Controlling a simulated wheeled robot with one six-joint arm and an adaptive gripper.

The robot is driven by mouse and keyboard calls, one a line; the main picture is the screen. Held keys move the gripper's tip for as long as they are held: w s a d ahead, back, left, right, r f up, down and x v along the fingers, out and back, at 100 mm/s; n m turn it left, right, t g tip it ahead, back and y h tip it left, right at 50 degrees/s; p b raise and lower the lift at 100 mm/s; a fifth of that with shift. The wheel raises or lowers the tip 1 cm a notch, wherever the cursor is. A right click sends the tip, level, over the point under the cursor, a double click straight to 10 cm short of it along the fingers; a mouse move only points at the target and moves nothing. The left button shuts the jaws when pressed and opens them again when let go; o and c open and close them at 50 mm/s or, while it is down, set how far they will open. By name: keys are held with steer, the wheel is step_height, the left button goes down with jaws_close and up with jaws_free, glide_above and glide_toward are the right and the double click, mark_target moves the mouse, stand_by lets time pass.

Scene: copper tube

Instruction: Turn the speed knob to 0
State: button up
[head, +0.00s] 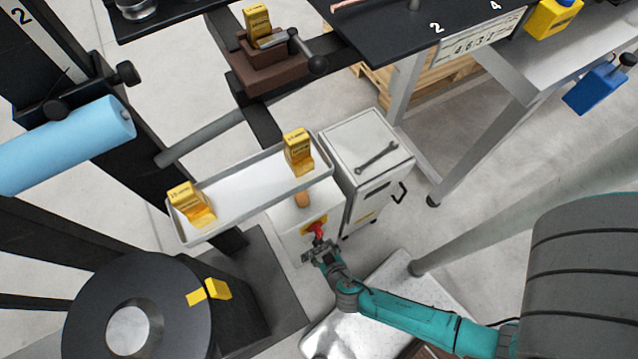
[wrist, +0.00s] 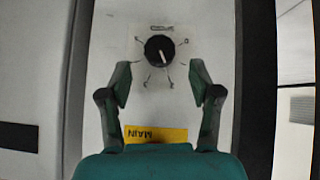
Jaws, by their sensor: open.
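The speed knob (wrist: 159,49) is a round black dial with a white pointer line on a pale panel. In the wrist view its pointer aims down and slightly right; the marks around it are too blurred to read. My gripper (wrist: 160,76) is open, with its fingertips either side of and a little below the knob, apart from it. In the head view my gripper (head: 318,251) is at the front of the white control box (head: 290,225), below a red handle on a yellow plate (head: 315,225). The knob is hidden there.
A yellow MAIN label (wrist: 155,134) lies between my fingers in the wrist view. A tray (head: 250,190) with two yellow blocks stands above the box. A white cabinet (head: 365,150) with a wrench on top stands to its right.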

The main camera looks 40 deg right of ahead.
mark_target(319, 245)
steer(key=shift+x, duration=2.4)
steer(key=c, duration=1.1)
steer(key=shift+c, duration=0.2)
steer(key=shift+h, duration=0.3)
